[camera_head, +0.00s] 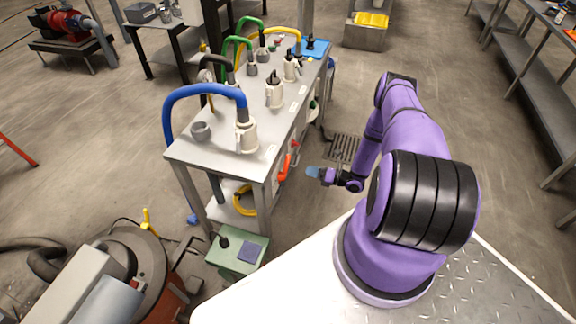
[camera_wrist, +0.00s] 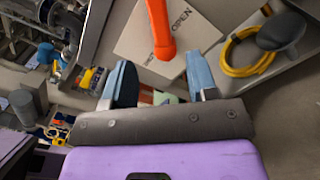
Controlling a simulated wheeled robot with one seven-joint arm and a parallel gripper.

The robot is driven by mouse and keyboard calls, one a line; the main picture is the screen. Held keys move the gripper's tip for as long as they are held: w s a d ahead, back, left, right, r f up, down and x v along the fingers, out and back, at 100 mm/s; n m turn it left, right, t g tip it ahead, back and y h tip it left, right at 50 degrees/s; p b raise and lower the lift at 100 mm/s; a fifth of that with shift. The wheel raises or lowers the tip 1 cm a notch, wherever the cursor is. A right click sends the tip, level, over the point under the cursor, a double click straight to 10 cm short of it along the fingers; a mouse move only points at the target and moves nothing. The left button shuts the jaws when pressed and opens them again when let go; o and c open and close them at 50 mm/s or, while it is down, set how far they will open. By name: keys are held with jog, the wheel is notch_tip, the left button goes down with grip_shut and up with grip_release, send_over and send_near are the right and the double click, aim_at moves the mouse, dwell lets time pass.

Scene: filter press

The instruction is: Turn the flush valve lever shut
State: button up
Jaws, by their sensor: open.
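The flush valve lever (camera_wrist: 160,28) is the orange bar in the wrist view. It comes in from the top edge in front of a pale plate (camera_wrist: 128,38) marked OPEN. In the head view an orange-red lever (camera_head: 284,168) shows at the near end of the bench's right side. My gripper (camera_head: 312,172) is just right of it, apart from it. In the wrist view my gripper (camera_wrist: 162,76) has its two pale blue fingers spread, with nothing held. The lever's rounded end lies ahead of the gap between the fingertips. The lever's upper part is out of the wrist view.
The grey bench (camera_head: 185,151) carries several hoses and pale couplings. A yellow coil (camera_wrist: 245,52) lies on its lower shelf, beside a dark rounded object (camera_wrist: 281,32). A green box (camera_head: 237,252) stands at the bench's near foot. The floor right of the bench has open room.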

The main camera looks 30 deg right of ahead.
aim_at(288, 165)
jog(key=x, duration=1)
jog(key=shift+w+a, duration=0.2)
jog(key=shift+w, duration=0.05)
grip_shut()
